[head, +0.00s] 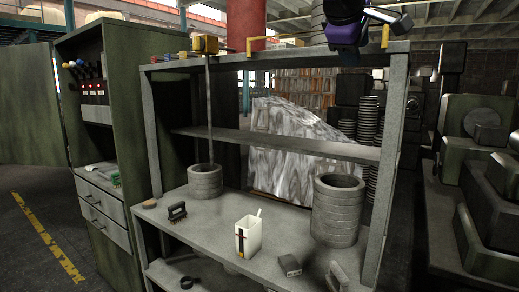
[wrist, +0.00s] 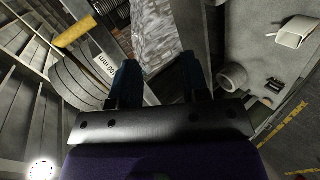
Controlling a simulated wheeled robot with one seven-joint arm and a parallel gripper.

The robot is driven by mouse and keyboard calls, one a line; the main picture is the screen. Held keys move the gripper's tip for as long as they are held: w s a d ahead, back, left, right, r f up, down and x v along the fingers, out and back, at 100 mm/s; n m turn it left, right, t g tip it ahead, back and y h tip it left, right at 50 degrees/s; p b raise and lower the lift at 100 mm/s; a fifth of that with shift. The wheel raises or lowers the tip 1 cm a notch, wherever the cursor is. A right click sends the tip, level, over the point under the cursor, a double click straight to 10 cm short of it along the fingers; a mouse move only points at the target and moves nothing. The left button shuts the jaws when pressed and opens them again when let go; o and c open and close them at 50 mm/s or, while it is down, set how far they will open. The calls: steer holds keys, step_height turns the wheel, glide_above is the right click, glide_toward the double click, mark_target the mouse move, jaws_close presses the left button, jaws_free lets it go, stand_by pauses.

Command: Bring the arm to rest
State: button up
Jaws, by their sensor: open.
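My gripper (wrist: 160,68) is open in the wrist view, with two dark blue fingers apart and nothing held between them. In the head view my gripper (head: 390,17) is at the top edge, raised above the top of the grey shelf unit (head: 290,215). Part of it is cut off by the frame edge. It touches nothing that I can see.
On the shelf unit's worktop stand two grey ring stacks (head: 205,182) and (head: 337,210), a white container (head: 247,236) and a black stamp-like block (head: 177,211). A green cabinet (head: 100,130) stands left. Dark machinery (head: 485,210) stands right. A yellow-lined floor is at left.

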steer(key=s+d+f+m+g+y, duration=0.1)
steer(key=s+d+f+m+y, duration=0.1)
steer(key=s+f, duration=0.7)
steer(key=s+d+f+m+g+y, duration=0.1)
steer(key=s+d+f+m, duration=0.3)
steer(key=s+f, duration=0.5)
steer(key=s+d+f+m+g+y, duration=0.2)
steer(key=s+d+f+m+y, duration=0.1)
steer(key=s+f, duration=0.6)
steer(key=shift+s+d, duration=0.15)
steer(key=shift+d, duration=0.7)
